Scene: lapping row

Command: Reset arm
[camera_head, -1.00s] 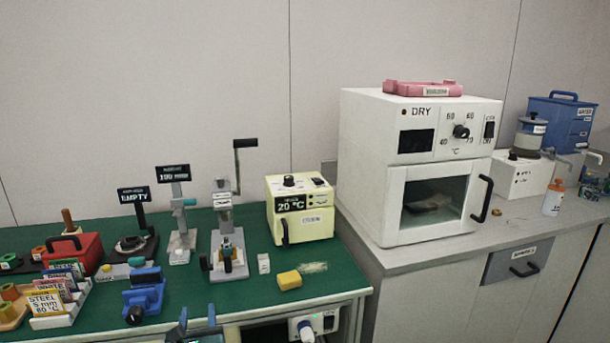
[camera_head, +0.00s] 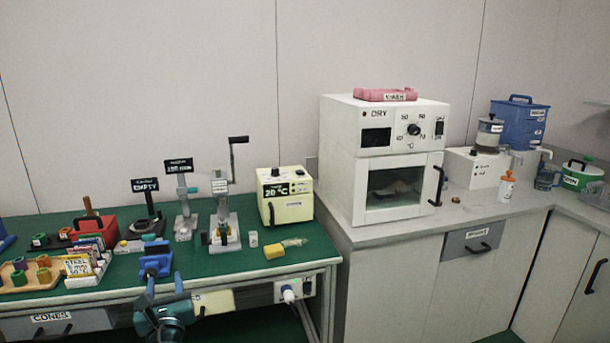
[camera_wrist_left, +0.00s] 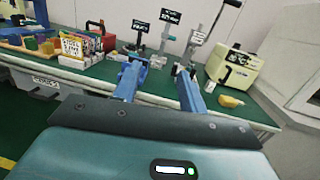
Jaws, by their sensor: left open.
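My left gripper (camera_head: 165,285) is at the lower left of the head view, in front of the green bench's front edge. Its two blue fingers point toward the bench and stand apart with nothing between them. They also show in the left wrist view (camera_wrist_left: 158,85), open and empty. My right gripper is not in view.
The green bench (camera_head: 215,268) holds a yellow 20 °C box (camera_head: 285,203), a yellow block (camera_head: 273,251), a card rack and several stands. A drawer labelled CONES (camera_head: 55,321) is below. A white DRY oven (camera_head: 340,165) stands on the grey counter.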

